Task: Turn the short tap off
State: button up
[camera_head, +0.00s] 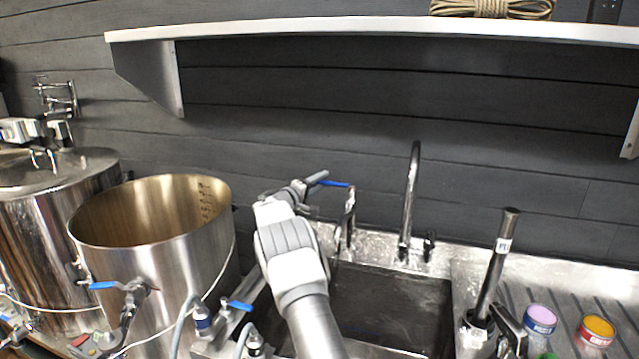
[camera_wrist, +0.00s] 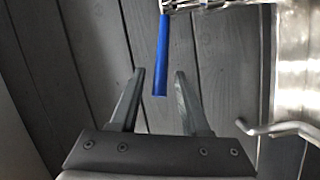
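The short tap (camera_head: 348,218) stands at the back left of the sink, with a blue lever handle (camera_head: 337,184) at its top pointing left toward my gripper (camera_head: 314,190). In the wrist view the blue handle (camera_wrist: 161,55) hangs from the top edge. Its free end appears between the two fingers of my gripper (camera_wrist: 160,74), with a gap on each side. The fingers are open and hold nothing. I cannot tell how deep the handle sits between them, nor whether water runs from the tap.
A tall dark curved tap (camera_head: 409,200) stands right of the short tap over the sink basin (camera_head: 390,300). An open steel pot (camera_head: 165,270) is left of my arm. A shelf (camera_head: 380,30) runs above. A black-handled upright tool (camera_head: 492,262) and small tubs (camera_head: 540,319) are at right.

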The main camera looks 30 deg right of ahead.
grip_shut()
dwell(1.2)
